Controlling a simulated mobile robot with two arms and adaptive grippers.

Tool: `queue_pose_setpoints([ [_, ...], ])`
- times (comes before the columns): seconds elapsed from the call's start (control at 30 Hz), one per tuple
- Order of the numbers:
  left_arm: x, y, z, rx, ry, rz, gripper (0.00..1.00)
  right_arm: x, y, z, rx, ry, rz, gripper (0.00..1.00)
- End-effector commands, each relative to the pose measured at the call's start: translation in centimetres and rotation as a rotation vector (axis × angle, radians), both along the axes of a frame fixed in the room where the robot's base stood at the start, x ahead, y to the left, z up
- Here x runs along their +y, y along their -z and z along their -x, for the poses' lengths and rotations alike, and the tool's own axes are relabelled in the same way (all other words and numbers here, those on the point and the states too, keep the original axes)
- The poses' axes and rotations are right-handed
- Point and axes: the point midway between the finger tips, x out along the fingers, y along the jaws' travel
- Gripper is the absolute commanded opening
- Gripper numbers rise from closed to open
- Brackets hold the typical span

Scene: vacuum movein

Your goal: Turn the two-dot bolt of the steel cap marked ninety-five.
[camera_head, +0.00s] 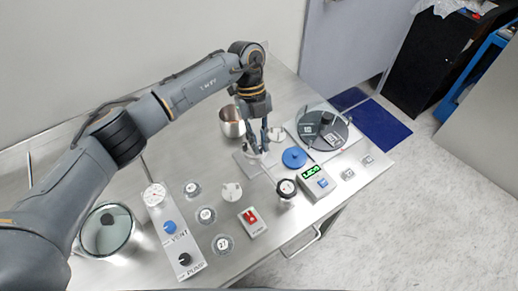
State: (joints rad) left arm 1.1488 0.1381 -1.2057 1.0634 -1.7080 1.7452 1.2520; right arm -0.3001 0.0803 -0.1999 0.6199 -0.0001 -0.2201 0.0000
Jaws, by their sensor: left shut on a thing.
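My left gripper (258,148) points down at a pale plate fixture (245,168) at the back middle of the steel table. It is shut on a small part at this fixture; its fingers hide most of that part, so I cannot tell whether it is the bolt or the cap. No two-dot mark is readable here. My right gripper is not in view.
A grey panel with VENT and PUMP knobs (175,232) and a red switch box (252,222) stand in front. A green display box (314,182), blue disc (294,157) and round dark plate (323,131) are right. A steel cup (231,122) stands behind.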

Motion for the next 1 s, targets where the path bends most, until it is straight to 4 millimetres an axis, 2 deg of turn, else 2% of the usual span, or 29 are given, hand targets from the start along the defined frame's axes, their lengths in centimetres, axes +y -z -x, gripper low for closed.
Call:
queue_pose_setpoints([
  [0.03, -0.1, 0.6, -0.2, -0.005, 0.047, 0.0, 0.0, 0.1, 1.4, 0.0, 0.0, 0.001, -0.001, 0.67],
  [0.1, -0.1, 0.5, -0.1, -0.004, 0.111, -0.001, 0.0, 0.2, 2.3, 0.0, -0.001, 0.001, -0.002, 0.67],
  [0.4, -0.3, 0.3, -0.1, -0.004, 0.353, 0.0, 0.0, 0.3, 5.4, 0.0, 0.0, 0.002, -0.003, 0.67],
  [0.7, -0.4, 0.1, -0.1, -0.001, 0.497, 0.001, 0.0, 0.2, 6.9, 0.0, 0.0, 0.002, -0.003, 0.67],
  [1.0, -0.4, -0.1, -0.1, -0.001, 0.542, 0.001, 0.0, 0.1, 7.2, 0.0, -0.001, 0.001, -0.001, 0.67],
])
